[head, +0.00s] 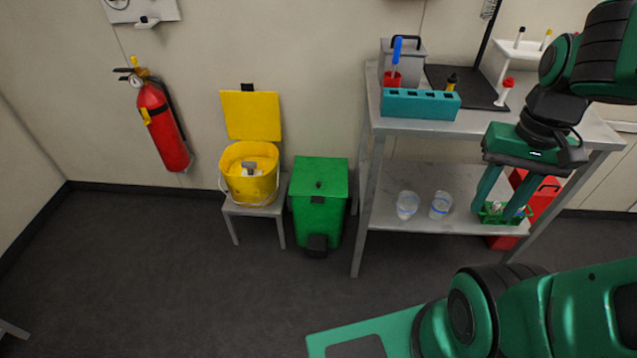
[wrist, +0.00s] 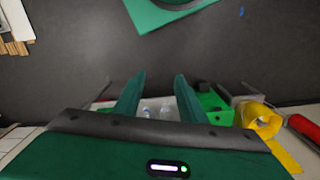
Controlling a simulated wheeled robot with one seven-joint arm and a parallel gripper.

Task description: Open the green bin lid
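The green bin (head: 318,222) stands on the floor between a small stool and the metal table. My gripper (head: 494,215) hangs fingers-down at the right, in front of the table and well apart from the bin. In the wrist view, my gripper (wrist: 158,76) has its fingers spread with nothing between them. There the bin (wrist: 213,106) shows just right of the right finger, partly hidden by it.
A yellow bucket (head: 250,188) with its yellow lid raised sits on the stool (head: 256,211) left of the bin. The metal table (head: 366,150) stands close on the bin's right. A fire extinguisher (head: 161,122) hangs on the wall. The floor before the bin is clear.

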